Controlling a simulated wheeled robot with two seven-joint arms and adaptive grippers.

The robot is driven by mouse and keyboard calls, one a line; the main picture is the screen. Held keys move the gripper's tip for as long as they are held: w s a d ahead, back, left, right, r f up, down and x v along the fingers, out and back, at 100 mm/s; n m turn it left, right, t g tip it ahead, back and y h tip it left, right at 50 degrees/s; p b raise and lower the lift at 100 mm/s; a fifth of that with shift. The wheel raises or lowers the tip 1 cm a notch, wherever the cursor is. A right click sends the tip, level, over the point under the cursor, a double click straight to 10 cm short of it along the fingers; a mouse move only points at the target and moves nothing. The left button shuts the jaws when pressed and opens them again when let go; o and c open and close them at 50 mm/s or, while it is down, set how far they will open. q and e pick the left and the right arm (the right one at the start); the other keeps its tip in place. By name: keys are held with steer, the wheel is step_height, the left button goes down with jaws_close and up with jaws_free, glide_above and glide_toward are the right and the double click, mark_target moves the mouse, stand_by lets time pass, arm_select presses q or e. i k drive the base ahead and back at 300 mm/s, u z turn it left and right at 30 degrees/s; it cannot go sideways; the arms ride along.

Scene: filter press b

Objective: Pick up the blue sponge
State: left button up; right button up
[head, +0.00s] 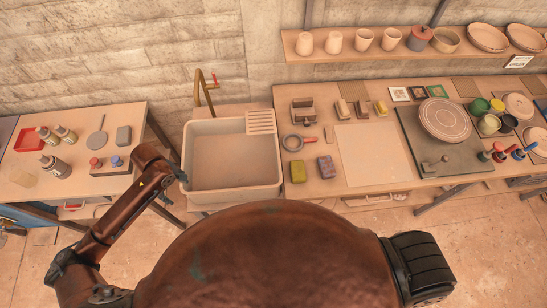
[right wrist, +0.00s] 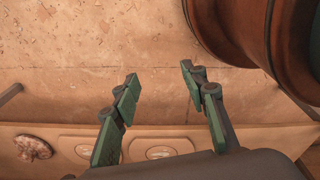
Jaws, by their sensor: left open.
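The blue sponge (head: 326,167) appears as a dull blue-purple block with a brownish part. It lies on the worktable in the head view, just right of a yellow-green sponge (head: 298,172) and near the table's front edge. My left gripper (head: 181,176) shows small and dark at the left edge of the sink, well left of the sponge; it is open, with no object visible in it. My right gripper (right wrist: 159,78) shows in the right wrist view with its two green fingers spread apart and nothing between them. The sponge is not in the right wrist view.
A sink basin (head: 232,194) stands between the left table (head: 60,191) and the worktable. A red-handled round tool (head: 293,142), a pale board (head: 372,155) and a potter's wheel (head: 444,119) lie around the sponges. Bare floor (right wrist: 70,60) shows beneath my right gripper.

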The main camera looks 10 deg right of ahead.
mark_target(326, 163)
steer(key=z, duration=1.25)
